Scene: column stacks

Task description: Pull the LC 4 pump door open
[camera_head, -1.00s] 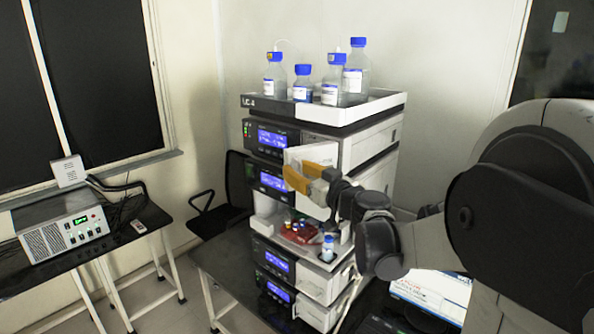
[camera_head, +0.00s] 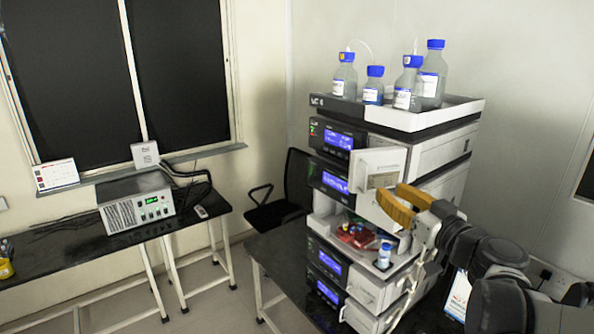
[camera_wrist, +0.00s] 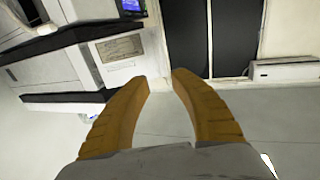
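The LC 4 stack (camera_head: 345,104) stands on a dark bench, with several modules and blue-lit displays. The pump door (camera_head: 378,170), a white panel with a small label plate, stands swung out from the upper front of the stack. It also shows in the wrist view (camera_wrist: 119,50) at upper left, its label plate visible. My gripper (camera_head: 391,197) has tan fingers and is just right of and below the door panel in the head view. In the wrist view my gripper (camera_wrist: 160,80) has its fingers apart, with nothing between them. Whether a finger touches the door is unclear.
Several blue-capped bottles (camera_head: 404,84) stand in the tray on top of the stack. Small vials and a red rack (camera_head: 358,236) sit in the open bay below the door. A black chair (camera_head: 283,200) is behind, left of the stack. A side bench (camera_head: 70,238) carries a grey instrument (camera_head: 136,205).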

